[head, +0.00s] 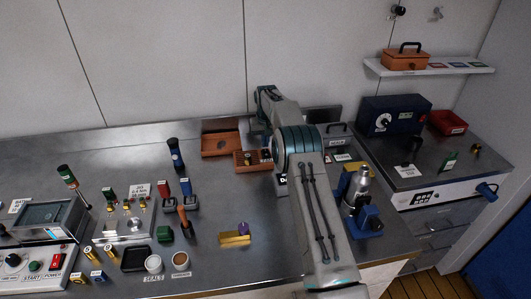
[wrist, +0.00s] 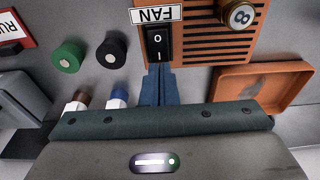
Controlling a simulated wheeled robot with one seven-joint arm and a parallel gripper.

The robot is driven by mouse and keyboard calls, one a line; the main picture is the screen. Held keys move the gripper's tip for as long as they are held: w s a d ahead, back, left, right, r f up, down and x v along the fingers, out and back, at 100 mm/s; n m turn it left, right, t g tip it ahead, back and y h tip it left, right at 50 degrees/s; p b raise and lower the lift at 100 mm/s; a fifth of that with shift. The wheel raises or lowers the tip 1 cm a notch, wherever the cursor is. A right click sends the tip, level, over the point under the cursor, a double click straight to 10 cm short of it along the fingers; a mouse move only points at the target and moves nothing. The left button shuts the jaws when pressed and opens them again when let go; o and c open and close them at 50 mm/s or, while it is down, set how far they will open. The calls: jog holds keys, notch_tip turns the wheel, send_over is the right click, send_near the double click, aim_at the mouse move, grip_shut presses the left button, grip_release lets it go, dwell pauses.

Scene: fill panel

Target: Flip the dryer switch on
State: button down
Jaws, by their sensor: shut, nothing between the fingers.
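In the wrist view, a black rocker switch (wrist: 158,42) sits on a panel beside orange vent slats. Its label (wrist: 155,14) is upside down and reads FAN; I see no label reading dryer. Which way the rocker is pressed is hard to tell. My gripper (wrist: 158,72) is shut and empty, its dark blue fingertips just below the switch in the picture. I cannot tell whether they touch it. In the head view my gripper is hidden by my own arm, and the switch cannot be made out.
Green (wrist: 68,56) and black (wrist: 112,50) round parts are left, and an orange tray (wrist: 290,72) is right. A blue box (head: 395,116) with a dial stands on the right bench.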

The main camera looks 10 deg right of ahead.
aim_at(265, 150)
jog(key=shift+f+b, duration=0.6)
jog(key=shift+f, duration=0.55)
dwell(0.8)
jog(key=shift+r, duration=0.15)
jog(key=shift+r+p, duration=2.4)
jog(key=shift+r, duration=1.05)
